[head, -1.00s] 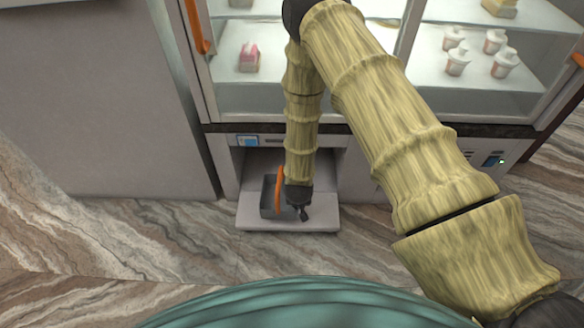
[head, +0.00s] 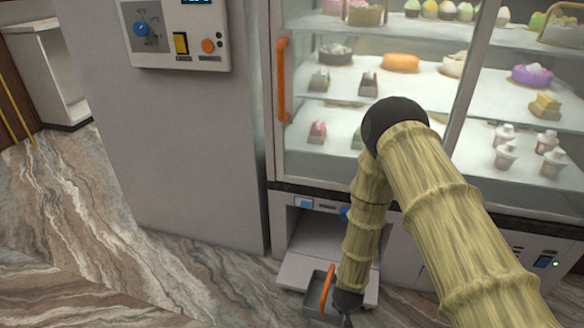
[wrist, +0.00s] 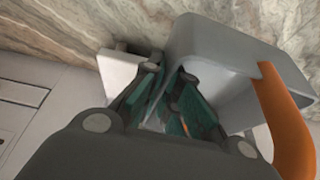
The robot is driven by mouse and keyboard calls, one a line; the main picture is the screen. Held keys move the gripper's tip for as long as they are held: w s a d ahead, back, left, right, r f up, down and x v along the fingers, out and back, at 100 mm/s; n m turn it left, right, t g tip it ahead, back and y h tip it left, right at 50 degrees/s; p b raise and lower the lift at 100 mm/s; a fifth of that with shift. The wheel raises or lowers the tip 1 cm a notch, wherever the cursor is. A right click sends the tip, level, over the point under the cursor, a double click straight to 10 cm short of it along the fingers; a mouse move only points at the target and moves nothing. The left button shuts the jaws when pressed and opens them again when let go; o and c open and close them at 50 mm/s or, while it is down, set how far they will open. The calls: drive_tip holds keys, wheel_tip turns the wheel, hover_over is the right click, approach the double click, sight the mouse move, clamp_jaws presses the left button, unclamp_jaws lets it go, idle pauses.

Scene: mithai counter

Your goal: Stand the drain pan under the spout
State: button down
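The drain pan is a grey open box with an orange handle. In the head view the pan (head: 313,297) is low in front of the case, overlapping the front edge of the pale ledge (head: 289,278). In the wrist view the pan (wrist: 225,45) fills the upper right, its handle (wrist: 285,115) at the right. My gripper (wrist: 168,75) has its two teal-padded fingers close together at the pan's wall and appears closed on it. In the head view my gripper (head: 347,312) is at the pan's right side, partly cut off. I cannot make out the spout.
The ledge leads into a low recess (head: 318,236) under the glass display case (head: 400,130) of sweets. A blue knob (head: 344,214) shows at the recess's top right. A grey cabinet with a control panel (head: 178,35) stands left. The marble floor (head: 150,270) is clear.

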drive_tip(key=shift+s+r, duration=0.1)
drive_tip(key=shift+r, duration=0.4)
drive_tip(key=shift+w+a+r, duration=0.2)
drive_tip(key=shift+w, duration=0.05)
drive_tip(key=shift+w+d+r, duration=0.1)
drive_tip(key=shift+r, duration=0.2)
drive_tip(key=s+r+n+p, duration=0.2)
drive_tip(key=r+p, duration=1.5)
drive_tip(key=r, duration=0.9)
drive_tip(key=s+r+n+y+p, duration=0.1)
drive_tip(key=s+r+p, duration=0.1)
drive_tip(key=r+p, duration=1.5)
drive_tip(key=shift+s+r+n, duration=0.35)
drive_tip(key=shift+r+n, duration=0.05)
drive_tip(key=shift+r, duration=4.1)
